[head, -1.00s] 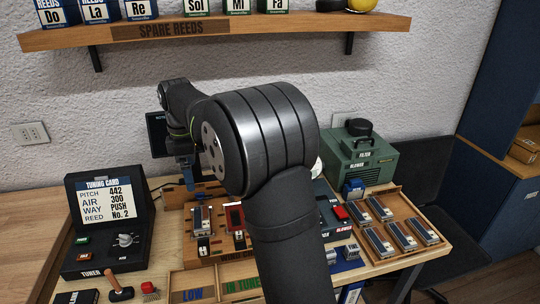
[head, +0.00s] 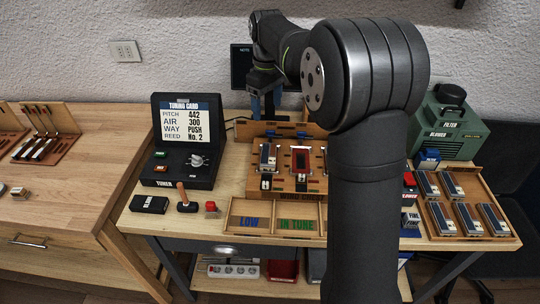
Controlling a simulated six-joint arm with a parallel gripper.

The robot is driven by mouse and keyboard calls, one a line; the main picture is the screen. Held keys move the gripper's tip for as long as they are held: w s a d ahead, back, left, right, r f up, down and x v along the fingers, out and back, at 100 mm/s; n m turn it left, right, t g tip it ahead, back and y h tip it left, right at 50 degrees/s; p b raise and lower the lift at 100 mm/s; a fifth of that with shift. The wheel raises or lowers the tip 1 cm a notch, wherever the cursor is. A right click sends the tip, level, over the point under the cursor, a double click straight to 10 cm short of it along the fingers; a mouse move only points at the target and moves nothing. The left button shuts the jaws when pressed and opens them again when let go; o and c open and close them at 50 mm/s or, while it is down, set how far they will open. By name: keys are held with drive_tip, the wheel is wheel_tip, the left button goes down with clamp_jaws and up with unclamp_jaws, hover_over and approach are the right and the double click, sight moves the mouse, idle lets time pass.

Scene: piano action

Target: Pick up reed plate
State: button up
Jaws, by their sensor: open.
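Several reed plates (head: 443,219), grey with metal faces, lie in a wooden tray (head: 482,244) at the right of the bench. A similar grey plate (head: 267,155) stands in the left part of the wooden wind chest (head: 290,184), beside a red-framed piece (head: 300,160). My gripper (head: 266,115) hangs above and behind the left part of the wind chest, apart from the tray. Its jaws are open, small and dark in this view, with nothing visible between them. My arm hides the right part of the wind chest and some of the bench beside the tray.
The tuner (head: 183,172) with its tuning card stands left of the wind chest. A two-part box (head: 278,235) marked LOW and IN TUNE sits in front. A green blower (head: 449,120) stands behind the tray. A second table (head: 70,200) is at the left.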

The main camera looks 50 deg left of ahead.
drive_tip(key=m, duration=1.1)
approach(269, 153)
wheel_tip(269, 153, down, 9)
drive_tip(key=shift+r, duration=0.15)
drive_tip(key=shift+s, duration=0.1)
drive_tip(key=c, duration=1.1)
drive_tip(key=shift+r, duration=0.15)
